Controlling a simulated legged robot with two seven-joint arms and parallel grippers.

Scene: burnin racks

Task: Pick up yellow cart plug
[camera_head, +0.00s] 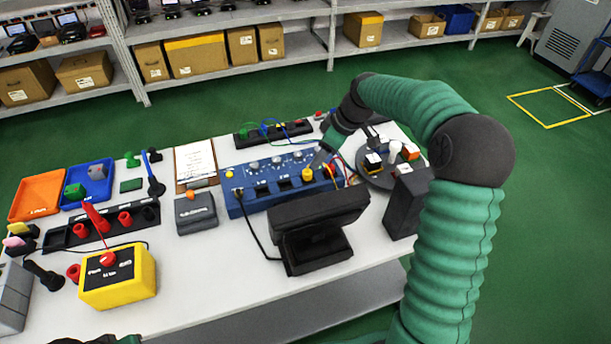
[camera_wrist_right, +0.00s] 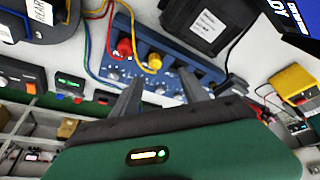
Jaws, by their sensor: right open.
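The yellow plug (camera_head: 307,174) sits upright on the near edge of the blue panel box (camera_head: 262,170). In the right wrist view the yellow plug (camera_wrist_right: 155,62) stands beside a red plug (camera_wrist_right: 124,47) on the blue box. My right gripper (camera_head: 320,160) points down just above and behind the yellow plug. In the right wrist view its two fingers (camera_wrist_right: 157,82) are apart, with the yellow plug between and beyond their tips. I see no contact, and nothing is held. Only a sliver of my left arm shows at the bottom edge of the head view.
A black monitor (camera_head: 315,215) stands in front of the blue box. A yellow box with a red knob (camera_head: 118,276), a dark grey box (camera_head: 196,212), and orange (camera_head: 36,193) and blue (camera_head: 70,204) trays are to the left. Red and yellow cables run near the right gripper.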

